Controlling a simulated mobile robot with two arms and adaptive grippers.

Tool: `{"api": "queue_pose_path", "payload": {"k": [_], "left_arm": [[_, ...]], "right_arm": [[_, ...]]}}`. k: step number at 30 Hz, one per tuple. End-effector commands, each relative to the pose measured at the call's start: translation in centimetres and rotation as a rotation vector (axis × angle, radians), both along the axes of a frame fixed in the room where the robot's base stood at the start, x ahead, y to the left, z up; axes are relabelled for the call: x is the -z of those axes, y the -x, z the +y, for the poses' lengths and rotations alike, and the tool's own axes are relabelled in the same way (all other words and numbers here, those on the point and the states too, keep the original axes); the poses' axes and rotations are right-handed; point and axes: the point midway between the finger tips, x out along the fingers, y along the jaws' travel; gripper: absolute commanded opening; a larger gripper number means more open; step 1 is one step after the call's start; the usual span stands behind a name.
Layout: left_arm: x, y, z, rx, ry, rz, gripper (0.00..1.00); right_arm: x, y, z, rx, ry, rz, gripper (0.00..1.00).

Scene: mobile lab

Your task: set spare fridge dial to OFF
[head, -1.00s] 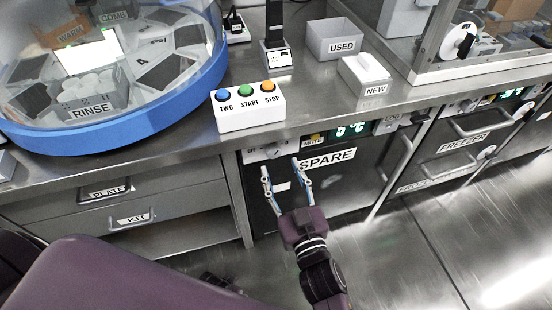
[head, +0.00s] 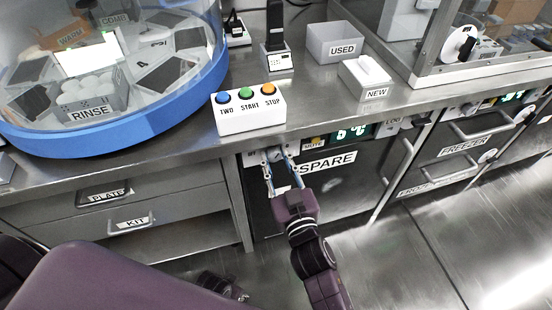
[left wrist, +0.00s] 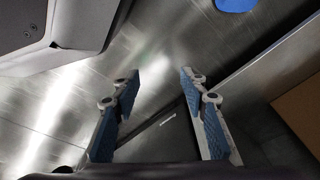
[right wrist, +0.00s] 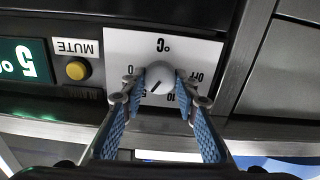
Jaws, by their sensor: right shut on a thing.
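The spare fridge dial is a round white-grey knob (right wrist: 157,77) on a white plate (right wrist: 118,45) in the right wrist view, which shows it upside down. OFF is printed right of the knob. Its dark pointer mark faces down and slightly left in that view, away from OFF. My right gripper (right wrist: 158,82) is shut on the knob, one fingertip on each side. In the head view, my right gripper (head: 277,161) reaches the panel left of the SPARE label (head: 328,162). My left gripper (left wrist: 155,78) is open and empty in the left wrist view.
A yellow MUTE button (right wrist: 77,70) and green display (right wrist: 24,62) sit beside the dial. The counter edge overhangs the panel, with a button box (head: 250,113) above. Drawers (head: 105,195) stand left; the freezer (head: 465,147) is right. Floor in front is open.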

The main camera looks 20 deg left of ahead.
Motion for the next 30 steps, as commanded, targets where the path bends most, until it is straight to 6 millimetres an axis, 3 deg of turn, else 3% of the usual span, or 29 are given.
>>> {"api": "queue_pose_path", "payload": {"k": [14,30], "left_arm": [[0.4,0.5,0.1,0.001,-0.001,0.004,0.40],[3.5,2.8,0.3,0.006,-0.001,0.025,0.40]], "right_arm": [[0.0,0.0,0.0,0.001,0.066,-0.042,0.04],[0.1,0.1,0.1,-0.001,0.445,-0.298,0.04]]}}
